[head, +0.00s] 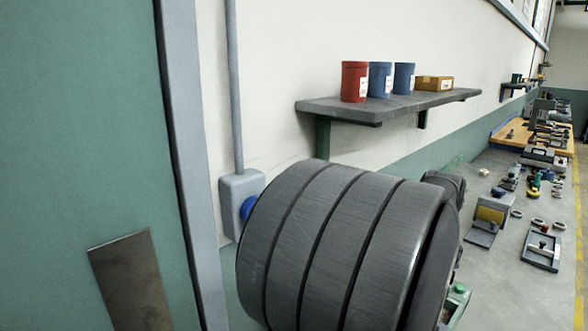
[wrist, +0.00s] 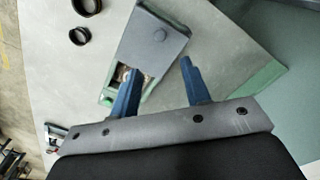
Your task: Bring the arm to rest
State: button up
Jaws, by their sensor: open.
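My gripper (wrist: 158,70) shows in the wrist view with two blue fingers, open and apart. Nothing is held between the fingers. Below and ahead of them is a grey and green machine (wrist: 150,45) with a round knob on its grey cover. A small opening in the machine shows beside the left finger. I cannot tell the height of the fingers above the machine. In the head view I cannot make out my gripper.
Two dark rings (wrist: 80,36) lie on the grey surface (wrist: 55,75) left of the machine. In the head view a large grey banded cylinder fills the centre and hides much behind it. A wall shelf (head: 395,104) carries several containers. Tools and rings lie at right.

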notch_tip(320, 180, up, 6)
jog(key=f, duration=0.1)
notch_tip(320, 180, down, 17)
jog(key=shift+r, duration=0.2)
jog(key=w+d, duration=0.8)
jog(key=shift+f, duration=0.25)
notch_tip(320, 180, up, 19)
jog(key=s+a+m+t+h, duration=0.1)
jog(key=s+m, duration=0.1)
jog(key=m, duration=0.3)
jog(key=shift+s+a+f+t+h, duration=0.2)
jog(key=shift+a+t+h, duration=0.1)
jog(key=shift+t+h, duration=0.1)
jog(key=shift+w, duration=0.1)
